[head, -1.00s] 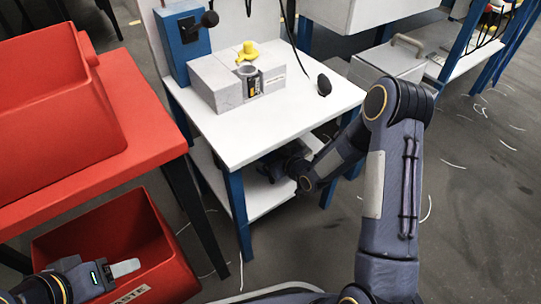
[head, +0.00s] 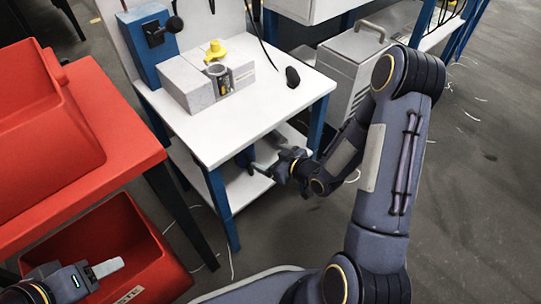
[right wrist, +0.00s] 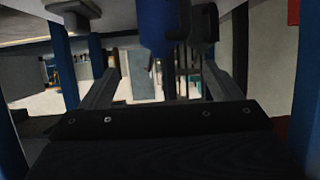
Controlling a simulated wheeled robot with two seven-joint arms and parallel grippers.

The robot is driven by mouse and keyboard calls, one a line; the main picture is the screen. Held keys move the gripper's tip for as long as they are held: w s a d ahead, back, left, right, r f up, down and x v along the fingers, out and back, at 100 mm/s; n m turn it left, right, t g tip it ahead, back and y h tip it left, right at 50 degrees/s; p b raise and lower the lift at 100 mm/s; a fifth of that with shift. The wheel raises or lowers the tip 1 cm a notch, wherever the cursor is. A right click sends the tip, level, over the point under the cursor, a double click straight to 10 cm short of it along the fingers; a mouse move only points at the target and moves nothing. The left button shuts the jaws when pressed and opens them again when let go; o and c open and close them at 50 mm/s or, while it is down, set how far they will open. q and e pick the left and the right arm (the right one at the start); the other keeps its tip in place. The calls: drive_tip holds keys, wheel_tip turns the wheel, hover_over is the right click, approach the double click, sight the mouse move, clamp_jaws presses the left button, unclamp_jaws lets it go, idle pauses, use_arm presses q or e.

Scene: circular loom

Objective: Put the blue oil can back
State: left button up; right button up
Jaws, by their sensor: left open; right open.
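A blue upright shape, apparently the blue oil can (head: 246,157), stands on the lower shelf (head: 236,186) under the white tabletop, partly hidden by the table edge. My right gripper (head: 258,170) is open beside it, at the shelf's front edge. In the right wrist view a blue body (right wrist: 157,25) shows ahead at the top, between the two spread fingers, with a dark shape beside it. I cannot tell whether the fingers touch it. My left gripper (head: 108,267) is open and empty over the red bin at lower left.
The white worktable (head: 250,118) carries a grey block (head: 193,84) with a yellow-topped part and a dark knob (head: 293,77). A red table (head: 105,130) and a red bin (head: 160,265) stand left. A grey case (head: 350,72) stands behind right. The floor at right is open.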

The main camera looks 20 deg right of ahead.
drive_tip(key=s+d+r+m+g+h, duration=0.1)
drive_tip(key=s+d+r+m+h, duration=0.1)
drive_tip(key=s+d+r, duration=0.3)
drive_tip(key=s+d+r+m+g+h, duration=0.1)
drive_tip(key=s+r+m+g+h, duration=0.1)
drive_tip(key=r, duration=0.6)
drive_tip(key=s+a+r+m+g+y, duration=0.1)
drive_tip(key=s+a+r, duration=0.1)
drive_tip(key=s, duration=0.7)
drive_tip(key=s+a+r+m+g+y, duration=0.1)
drive_tip(key=s+a+r+g, duration=0.1)
drive_tip(key=s, duration=0.7)
drive_tip(key=a+r, duration=0.1)
drive_tip(key=a, duration=0.1)
drive_tip(key=shift+a+r, duration=0.25)
drive_tip(key=shift+a, duration=0.1)
